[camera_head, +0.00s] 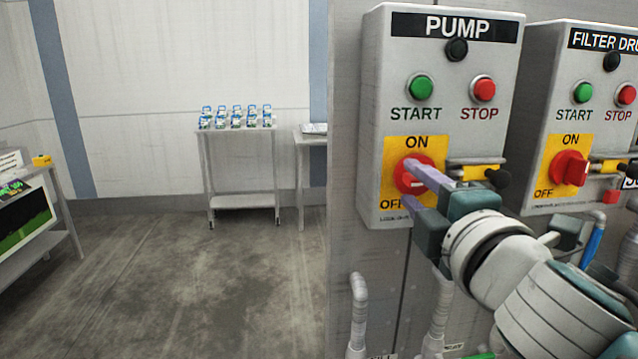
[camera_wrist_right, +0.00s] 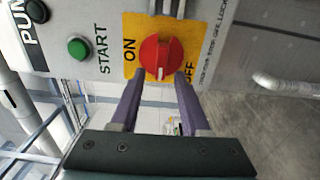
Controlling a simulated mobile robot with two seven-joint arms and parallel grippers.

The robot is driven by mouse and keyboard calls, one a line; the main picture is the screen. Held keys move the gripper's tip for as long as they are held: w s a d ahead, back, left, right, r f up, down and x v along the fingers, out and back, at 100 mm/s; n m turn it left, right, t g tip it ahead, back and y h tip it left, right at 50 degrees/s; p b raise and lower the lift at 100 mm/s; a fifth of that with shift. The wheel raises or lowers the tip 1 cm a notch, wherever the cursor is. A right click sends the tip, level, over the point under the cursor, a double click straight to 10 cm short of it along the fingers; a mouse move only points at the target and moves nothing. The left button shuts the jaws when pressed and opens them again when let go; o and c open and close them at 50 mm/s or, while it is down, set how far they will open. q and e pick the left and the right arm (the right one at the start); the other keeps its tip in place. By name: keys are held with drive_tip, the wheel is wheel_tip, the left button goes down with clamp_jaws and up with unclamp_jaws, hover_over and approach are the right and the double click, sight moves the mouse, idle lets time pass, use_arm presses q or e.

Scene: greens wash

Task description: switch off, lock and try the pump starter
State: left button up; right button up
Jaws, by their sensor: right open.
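The pump starter (camera_head: 455,60) is a grey box with a black PUMP label, a green START button (camera_head: 420,87) and a red STOP button (camera_head: 483,90). Its red rotary switch (camera_wrist_right: 160,52) sits on a yellow ON/OFF plate (camera_head: 398,146). My right gripper (camera_head: 411,184) is open at the switch, one finger above and one below it in the head view. In the right wrist view the fingertips (camera_wrist_right: 160,76) lie at the knob's near edge; contact is unclear. A pale mark shows on the knob between ON and OFF; its exact setting is unclear. My left gripper is not in view.
A yellow piece with a black knob (camera_head: 497,177) projects beside the switch. The similar filter starter (camera_head: 560,90) stands close on the right. Pipes (camera_head: 358,310) run below. A cart (camera_head: 240,165) with several small items stands far back; the floor at left is open.

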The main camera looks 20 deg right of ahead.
drive_tip(key=b+v, duration=0.2)
drive_tip(key=v, duration=0.8)
idle(0.3)
